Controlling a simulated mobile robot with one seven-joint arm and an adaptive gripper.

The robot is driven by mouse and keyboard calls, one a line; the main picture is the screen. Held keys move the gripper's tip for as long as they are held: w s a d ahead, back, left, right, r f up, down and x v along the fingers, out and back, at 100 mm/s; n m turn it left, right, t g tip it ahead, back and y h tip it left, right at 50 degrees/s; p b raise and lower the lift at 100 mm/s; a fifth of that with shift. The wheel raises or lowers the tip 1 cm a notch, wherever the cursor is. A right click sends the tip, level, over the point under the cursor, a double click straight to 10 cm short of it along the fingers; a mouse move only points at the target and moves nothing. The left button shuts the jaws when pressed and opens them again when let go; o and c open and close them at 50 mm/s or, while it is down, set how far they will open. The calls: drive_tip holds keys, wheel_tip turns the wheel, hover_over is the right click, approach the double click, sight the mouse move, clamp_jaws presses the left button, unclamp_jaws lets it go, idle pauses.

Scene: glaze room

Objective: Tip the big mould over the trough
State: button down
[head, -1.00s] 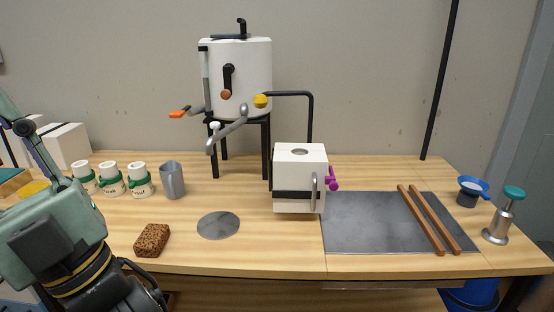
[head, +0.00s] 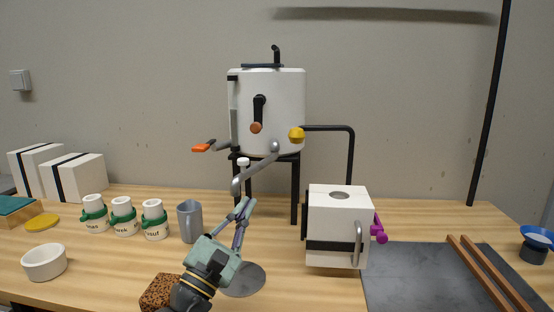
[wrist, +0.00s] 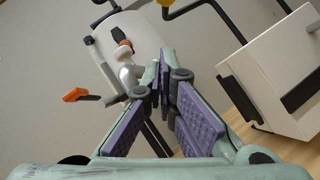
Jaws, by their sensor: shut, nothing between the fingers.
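The big mould (head: 324,224) is a white block with a dark strap, a round hole in its top, a grey side handle and a purple clamp. It stands upright on the table, right of centre, and its right part shows in the wrist view (wrist: 275,85). In the wrist view the purple finger pads (wrist: 162,78) meet. I cannot make out a trough in these frames.
A white tank (head: 268,110) with a grey spout stands behind on a black stand. A mug (head: 189,221), several jars (head: 124,217), a brown sponge (head: 158,291) and a white bowl (head: 44,262) are on the left. A dark slab (head: 425,280) with wooden strips (head: 490,275) lies right.

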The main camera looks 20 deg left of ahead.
drive_tip(key=shift+d, duration=0.2)
drive_tip(key=s+d+r+p+x, duration=0.1)
drive_tip(key=p+x, duration=0.4)
drive_tip(key=x, duration=0.8)
drive_tip(key=shift+s+d+r, duration=0.25)
drive_tip(key=shift+d+r, duration=0.1)
drive_tip(key=shift+r, duration=0.05)
drive_tip(key=shift+r, duration=0.15)
